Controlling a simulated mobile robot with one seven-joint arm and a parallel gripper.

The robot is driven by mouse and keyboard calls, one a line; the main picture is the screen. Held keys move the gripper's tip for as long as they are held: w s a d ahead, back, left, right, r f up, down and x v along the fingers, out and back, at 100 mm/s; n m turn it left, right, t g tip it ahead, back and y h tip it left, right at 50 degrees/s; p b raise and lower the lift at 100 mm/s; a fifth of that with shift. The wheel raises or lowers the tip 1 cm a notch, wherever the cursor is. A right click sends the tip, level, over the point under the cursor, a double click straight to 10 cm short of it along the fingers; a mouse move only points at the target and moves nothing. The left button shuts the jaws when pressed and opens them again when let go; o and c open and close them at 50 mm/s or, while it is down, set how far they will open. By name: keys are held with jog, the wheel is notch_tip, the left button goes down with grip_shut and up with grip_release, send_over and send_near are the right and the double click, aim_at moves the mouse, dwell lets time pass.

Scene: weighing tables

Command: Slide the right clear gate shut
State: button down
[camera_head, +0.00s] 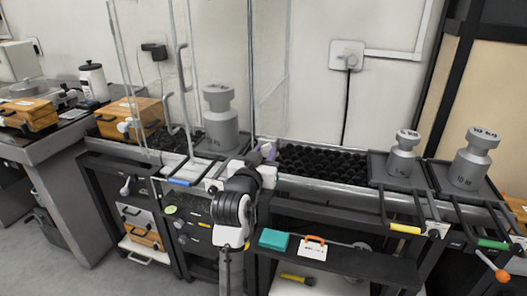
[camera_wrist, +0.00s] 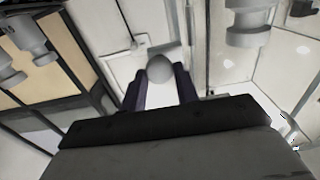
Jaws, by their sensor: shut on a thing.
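The right clear gate (camera_head: 271,75) is a tall transparent panel with thin pale edges, standing behind my gripper, to the right of the large grey weight. My gripper (camera_head: 263,152) is at the front of the weighing table, low by the gate's bottom edge. In the wrist view, my gripper (camera_wrist: 160,74) has its two dark fingers on either side of a pale round knob (camera_wrist: 160,67) and is shut on it. The knob appears to belong to the right gate; the arm hides their join in the head view. How far the gate stands open is unclear.
A large grey weight (camera_head: 221,120) stands left of my gripper. Other clear panels (camera_head: 130,75) with a bent grey handle (camera_head: 181,75) stand further left. A black studded tray (camera_head: 322,163) lies to the right, then two grey weights (camera_head: 403,158) (camera_head: 471,163). A shelf holds a teal box (camera_head: 273,240).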

jog(key=shift+f, duration=0.3)
jog(key=c, duration=1.1)
grip_release()
jog(key=shift+s+r, duration=0.1)
